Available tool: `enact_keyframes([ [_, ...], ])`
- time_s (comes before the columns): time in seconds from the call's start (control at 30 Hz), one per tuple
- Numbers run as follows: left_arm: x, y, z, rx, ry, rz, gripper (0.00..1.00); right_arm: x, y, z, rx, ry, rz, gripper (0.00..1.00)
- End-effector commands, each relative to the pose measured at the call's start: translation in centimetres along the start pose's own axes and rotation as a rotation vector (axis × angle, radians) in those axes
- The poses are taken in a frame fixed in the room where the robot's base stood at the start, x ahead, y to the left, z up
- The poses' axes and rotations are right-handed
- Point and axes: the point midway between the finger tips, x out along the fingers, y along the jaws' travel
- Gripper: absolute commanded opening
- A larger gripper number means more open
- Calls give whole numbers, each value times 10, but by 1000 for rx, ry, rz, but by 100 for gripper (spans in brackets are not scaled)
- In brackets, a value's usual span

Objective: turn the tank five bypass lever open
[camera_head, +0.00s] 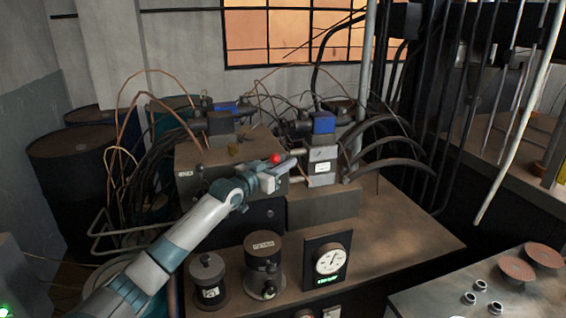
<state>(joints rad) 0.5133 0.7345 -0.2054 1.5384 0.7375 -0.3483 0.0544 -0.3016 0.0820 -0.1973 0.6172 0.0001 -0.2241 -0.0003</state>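A lever with a red ball knob (275,159) sticks out to the left from a grey valve block (321,165) with a white label. The label is too small to read, so I cannot tell that this is tank five. My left gripper (281,168) is at the lever, just below and beside the red knob. Its fingers are small and overlap the lever, so I cannot tell whether they touch it or are shut on it. My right gripper is not in view.
A dark box (210,166) stands left of the valve block, with hoses and copper tubes around it. Two black cylinders and a gauge (328,262) stand at the bench front. Reddish discs (517,268) and small metal rings lie on the right table. Dark drums (85,165) stand at left.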

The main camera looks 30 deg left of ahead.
Motion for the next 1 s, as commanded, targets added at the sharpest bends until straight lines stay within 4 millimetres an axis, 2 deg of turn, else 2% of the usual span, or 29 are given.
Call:
enact_keyframes([
  [0.13,0,0,0,0,0,0,23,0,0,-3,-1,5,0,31],
  [0.23,0,0,0,0,0,0,0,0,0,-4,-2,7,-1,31],
  [1.0,0,0,0,0,0,0,0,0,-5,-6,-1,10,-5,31],
])
